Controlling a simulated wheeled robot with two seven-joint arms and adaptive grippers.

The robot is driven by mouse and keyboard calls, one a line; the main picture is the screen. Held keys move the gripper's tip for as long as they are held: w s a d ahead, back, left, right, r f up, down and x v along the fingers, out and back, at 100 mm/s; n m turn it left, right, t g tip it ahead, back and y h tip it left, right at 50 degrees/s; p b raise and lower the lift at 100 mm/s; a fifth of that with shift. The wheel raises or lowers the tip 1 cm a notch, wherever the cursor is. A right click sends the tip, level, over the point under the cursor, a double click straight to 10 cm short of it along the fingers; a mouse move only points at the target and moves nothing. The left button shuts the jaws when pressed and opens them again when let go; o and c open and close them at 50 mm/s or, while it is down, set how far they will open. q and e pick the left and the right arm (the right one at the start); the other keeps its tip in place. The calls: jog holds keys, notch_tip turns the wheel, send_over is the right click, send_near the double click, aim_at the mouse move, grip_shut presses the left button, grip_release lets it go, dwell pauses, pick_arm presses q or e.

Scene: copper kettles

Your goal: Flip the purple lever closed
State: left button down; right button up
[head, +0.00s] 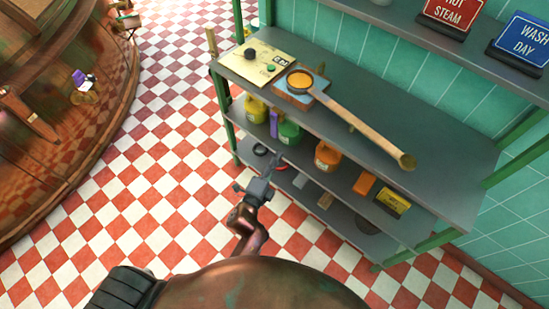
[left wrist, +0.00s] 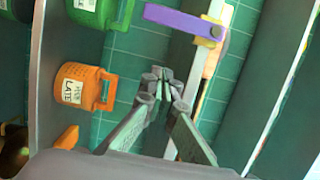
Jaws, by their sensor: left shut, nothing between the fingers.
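The purple lever (left wrist: 183,22) shows near the top of the left wrist view. In the head view the lever (head: 274,123) is a small purple patch between the yellow and green jugs, behind the shelf edge. My left gripper (head: 276,160) is shut and empty, in front of the rack below the lever. In the left wrist view its fingertips (left wrist: 163,76) are together, apart from the lever. My right gripper is out of view.
A green jug (head: 290,132), a yellow jug (head: 256,110) and an orange jug (head: 327,155) stand on the middle shelf close by. The checkered floor to the left is clear.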

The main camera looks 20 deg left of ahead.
aim_at(274, 126)
pick_arm(q)
jog(key=w+a+b, duration=0.1)
jog(key=w+a, duration=0.2)
jog(key=w, duration=0.5)
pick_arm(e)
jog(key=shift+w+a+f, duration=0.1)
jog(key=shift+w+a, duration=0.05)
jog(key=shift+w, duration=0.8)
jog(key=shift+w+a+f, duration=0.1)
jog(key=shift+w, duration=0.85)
pick_arm(q)
jog(key=shift+a+f+b, duration=0.1)
jog(key=shift+b, duration=0.2)
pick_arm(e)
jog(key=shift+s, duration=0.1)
